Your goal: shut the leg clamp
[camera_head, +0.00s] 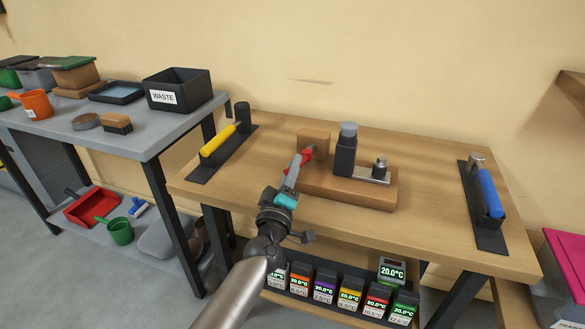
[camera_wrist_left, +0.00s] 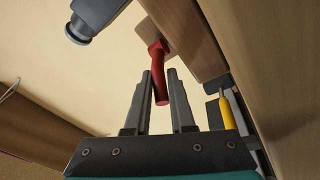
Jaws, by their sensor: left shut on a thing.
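A wooden fixture (camera_head: 375,190) stands on the workbench, with a dark grey post (camera_head: 345,153) and a metal plate with a small knob (camera_head: 380,168) on it. A red handle (camera_head: 307,155) sticks out by the upright wooden block (camera_head: 318,142) at its left end; I take it for the clamp's lever. My left gripper (camera_head: 298,167) is shut on this red handle. In the left wrist view the handle (camera_wrist_left: 159,80) lies between the two fingers, its far end at the wooden block. The fingers partly hide it in the head view. My right gripper is not in view.
A yellow-handled tool (camera_head: 218,140) lies on a dark mat at the bench's left, a blue-handled tool (camera_head: 489,193) on another at the right. Small boxes with temperature displays (camera_head: 350,292) stand on the lower shelf. A grey table (camera_head: 130,140) with a waste bin (camera_head: 178,90) is at left.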

